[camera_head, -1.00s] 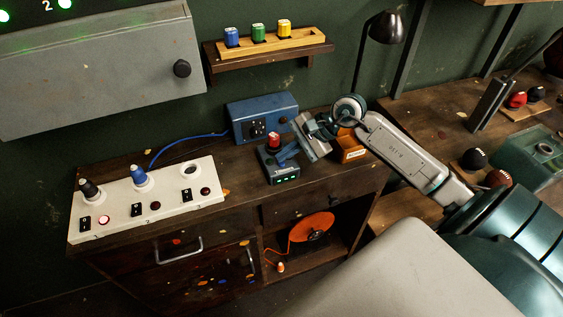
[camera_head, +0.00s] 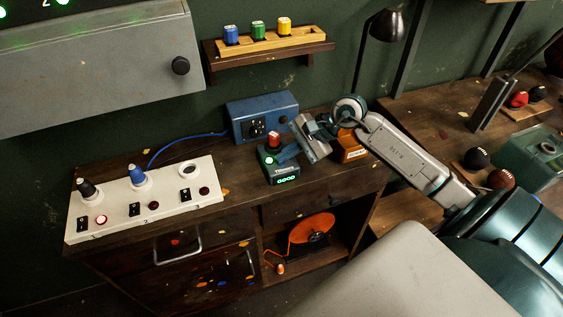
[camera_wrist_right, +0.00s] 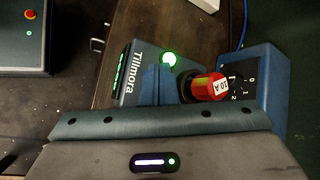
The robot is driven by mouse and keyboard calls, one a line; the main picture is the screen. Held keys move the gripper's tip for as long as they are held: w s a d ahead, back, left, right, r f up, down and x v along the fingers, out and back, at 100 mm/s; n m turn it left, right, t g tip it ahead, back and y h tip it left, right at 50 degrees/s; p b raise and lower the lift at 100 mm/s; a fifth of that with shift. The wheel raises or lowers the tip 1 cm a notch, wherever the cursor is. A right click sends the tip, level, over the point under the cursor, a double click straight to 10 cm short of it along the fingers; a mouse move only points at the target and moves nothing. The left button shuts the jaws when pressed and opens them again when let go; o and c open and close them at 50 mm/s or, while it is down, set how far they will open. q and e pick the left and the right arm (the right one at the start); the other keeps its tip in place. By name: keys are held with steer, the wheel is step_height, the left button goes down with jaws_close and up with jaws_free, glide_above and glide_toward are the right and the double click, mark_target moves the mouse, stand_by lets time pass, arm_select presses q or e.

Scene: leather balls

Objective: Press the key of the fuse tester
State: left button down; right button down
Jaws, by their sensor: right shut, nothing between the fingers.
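The fuse tester (camera_head: 282,178) is a small dark box on the wooden bench, and its front display reads GOOD in green. A red fuse (camera_head: 273,139) stands upright in its top; in the right wrist view the fuse (camera_wrist_right: 208,86) is marked 10 A. A round green light (camera_wrist_right: 168,58) glows on the tester's top beside the fuse. My right gripper (camera_head: 280,159) is shut and empty, with its blue fingertips down at the tester's top, in front of the fuse. The fingers hide part of the top, and I cannot make out the key apart from them. My left gripper is not in view.
A blue box with a dial (camera_head: 262,115) stands close behind the tester. An orange box (camera_head: 350,148) is just right of my gripper. A white switch panel (camera_head: 150,205) lies to the left. A shelf (camera_head: 270,55) with coloured fuses hangs above.

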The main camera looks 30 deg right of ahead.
steer(key=shift+f, duration=0.1)
stand_by(0.5)
steer(key=shift+r, duration=0.85)
steer(key=shift+r, duration=0.15)
steer(key=shift+r+p, duration=0.4)
steer(key=shift+r, duration=2)
steer(key=shift+f, duration=0.1)
